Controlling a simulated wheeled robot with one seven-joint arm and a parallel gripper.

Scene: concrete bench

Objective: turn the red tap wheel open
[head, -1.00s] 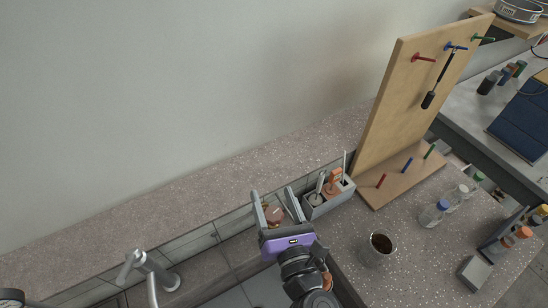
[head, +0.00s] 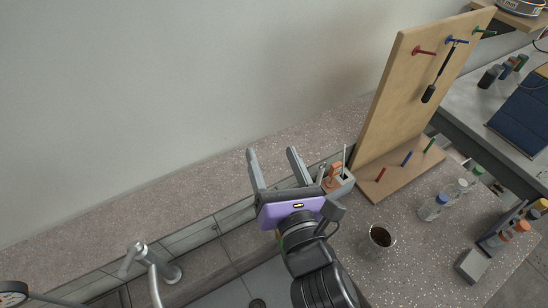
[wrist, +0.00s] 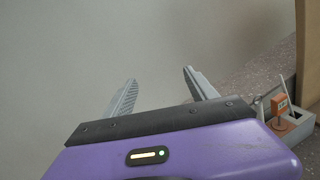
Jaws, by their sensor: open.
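My gripper (head: 272,151) is open and empty, with its two grey fingers spread and pointing up toward the wall. It also shows in the wrist view (wrist: 160,76), with only plain wall between the fingers. The red tap wheel is not visible in either view now; my gripper and arm cover the area by the sink's back edge where a reddish round thing showed earlier. A silver tap (head: 150,260) stands at the sink to the left, apart from my gripper.
A glass of dark liquid (head: 381,238) and bottles (head: 434,208) stand on the right counter. The ledge at left is clear.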

